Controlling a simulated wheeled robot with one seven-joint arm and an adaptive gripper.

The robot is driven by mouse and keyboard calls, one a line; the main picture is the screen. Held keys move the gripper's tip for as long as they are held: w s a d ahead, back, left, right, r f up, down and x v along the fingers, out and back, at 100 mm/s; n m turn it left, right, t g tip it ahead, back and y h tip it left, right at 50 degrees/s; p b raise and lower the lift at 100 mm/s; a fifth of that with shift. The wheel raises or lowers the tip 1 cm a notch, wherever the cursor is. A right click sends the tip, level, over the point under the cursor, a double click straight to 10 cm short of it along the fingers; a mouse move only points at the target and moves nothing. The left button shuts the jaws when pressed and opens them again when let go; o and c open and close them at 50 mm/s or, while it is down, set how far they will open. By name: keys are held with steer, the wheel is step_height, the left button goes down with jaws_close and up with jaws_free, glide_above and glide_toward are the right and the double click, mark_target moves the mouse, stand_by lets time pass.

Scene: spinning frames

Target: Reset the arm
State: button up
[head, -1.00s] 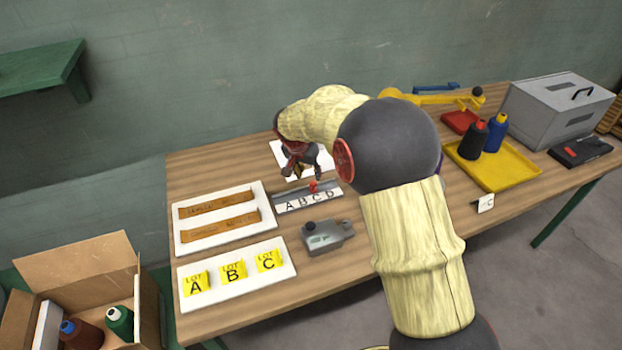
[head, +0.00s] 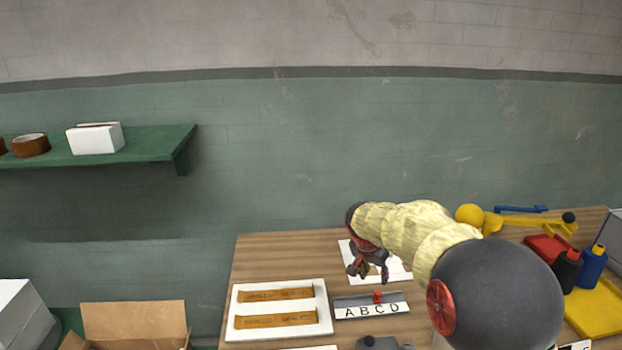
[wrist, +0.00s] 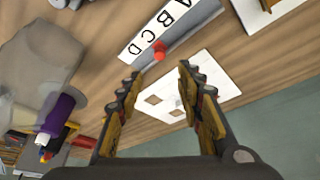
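My gripper (wrist: 157,85) is open in the wrist view, its two fingers apart with nothing between them. In the head view my gripper (head: 367,268) hangs at the end of my bent arm, over a white card (head: 398,262) at the back of the table. The gripper is above and behind a grey rail (head: 345,300) marked A B C D. A small red knob on the rail (wrist: 159,47) shows in the wrist view, ahead of the fingers and apart from them.
The wooden table (head: 270,255) carries a white board (head: 280,333) with two orange strips at left. A green shelf (head: 150,146) juts from the wall at upper left.

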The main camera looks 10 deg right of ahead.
steer(key=s+a+f+n+g, duration=0.2)
steer(key=s+n, duration=0.3)
steer(key=s, duration=0.4)
steer(key=s+a+r+n+t+y, duration=0.1)
steer(key=s+r, duration=0.3)
steer(key=s, duration=0.5)
steer(key=s+a+r+n+t+y, duration=0.1)
steer(key=s+a+r+t, duration=0.1)
steer(key=s+r, duration=0.3)
steer(key=s+a+r+n+t+y, duration=0.1)
steer(key=s+r, duration=0.4)
steer(key=s, duration=0.9)
steer(key=shift+a+r+n, duration=0.25)
steer(key=shift+n, duration=0.05)
stand_by(0.3)
